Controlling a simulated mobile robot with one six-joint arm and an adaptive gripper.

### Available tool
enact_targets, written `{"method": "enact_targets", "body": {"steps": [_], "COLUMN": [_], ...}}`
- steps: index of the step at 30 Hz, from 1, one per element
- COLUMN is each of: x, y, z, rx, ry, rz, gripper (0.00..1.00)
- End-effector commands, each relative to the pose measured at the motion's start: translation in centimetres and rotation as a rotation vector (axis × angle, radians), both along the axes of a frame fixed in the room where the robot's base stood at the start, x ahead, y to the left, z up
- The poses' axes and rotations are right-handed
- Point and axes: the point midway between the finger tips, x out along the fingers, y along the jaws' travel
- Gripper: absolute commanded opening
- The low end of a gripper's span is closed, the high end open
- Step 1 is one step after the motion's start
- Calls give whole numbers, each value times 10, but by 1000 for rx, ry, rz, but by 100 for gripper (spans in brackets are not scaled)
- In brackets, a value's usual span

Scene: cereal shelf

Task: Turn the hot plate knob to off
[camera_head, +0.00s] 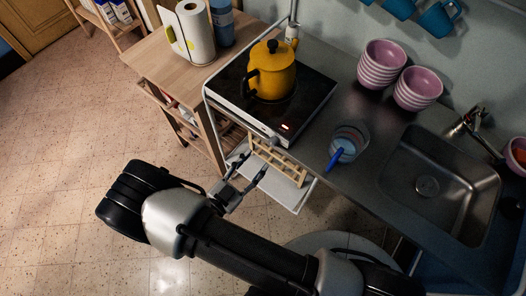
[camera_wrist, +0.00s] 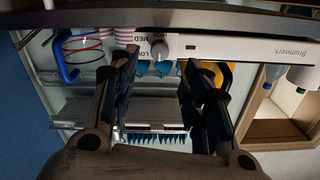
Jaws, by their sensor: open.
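The hot plate (camera_head: 317,88) has a black top and stands on the counter's left end, with a yellow kettle (camera_head: 272,76) on it. A small red light glows at its front edge. The knob's exact pointer direction is too small to tell. My gripper (camera_head: 255,163) is open and empty, in front of the hot plate's front edge. In the wrist view its fingers (camera_wrist: 158,60) stand either side of the knob, without clear contact.
A glass with a blue-handled item (camera_head: 347,146) stands right of the hot plate, with striped bowls (camera_head: 383,64) behind and a sink (camera_head: 443,184) further right. A white shelf with a wooden rack (camera_head: 280,163) is below. A paper towel roll (camera_head: 196,32) stands on the wooden table.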

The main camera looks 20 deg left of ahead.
Motion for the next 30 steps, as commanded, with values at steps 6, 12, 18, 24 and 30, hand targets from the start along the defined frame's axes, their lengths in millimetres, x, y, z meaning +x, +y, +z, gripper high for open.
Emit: {"method": "enact_targets", "body": {"steps": [6,12,18,24,30], "x": [-32,-41,-41,-40,-38], "y": [14,17,17,17,15], "z": [0,0,0,0,3], "rx": [0,0,-1,-1,24], "ry": [1,1,1,1,-4], "rz": [2,-1,-1,-1,-17], "gripper": [44,44,44,44,44]}}
